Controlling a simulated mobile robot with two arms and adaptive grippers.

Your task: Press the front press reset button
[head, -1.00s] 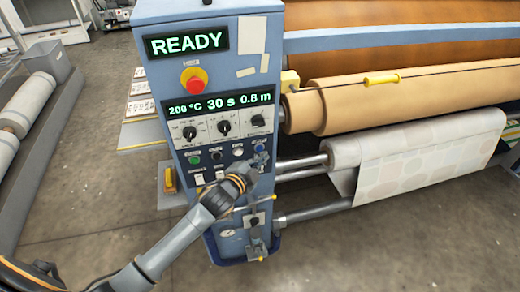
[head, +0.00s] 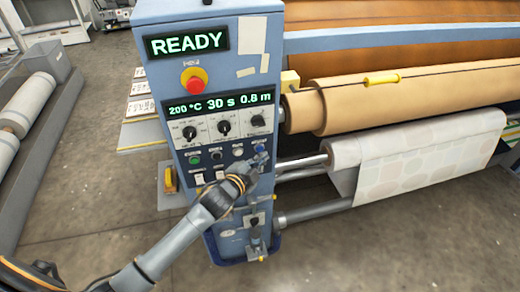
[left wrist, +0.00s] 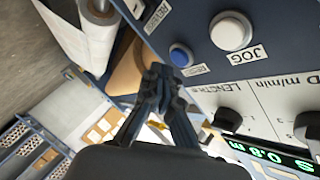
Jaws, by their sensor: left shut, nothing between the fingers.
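The blue button (head: 260,147) sits at the right end of the lower button row on the press's control panel (head: 181,75). In the left wrist view the blue button (left wrist: 181,55) has a metal ring and a small label too unclear to read. My left gripper (head: 259,161) is shut and empty, just below the blue button in the head view. In the left wrist view its closed fingertips (left wrist: 159,76) lie beside the button, with the button face uncovered. I cannot tell whether they touch the panel. My right gripper is not in view.
A white JOG button (left wrist: 231,31) is beside the blue one. A green button (head: 194,159), a black button (head: 216,155), knobs (head: 224,128) and a red emergency stop (head: 194,81) share the panel. Rollers (head: 345,100) stand to the right. The display (head: 187,43) reads READY.

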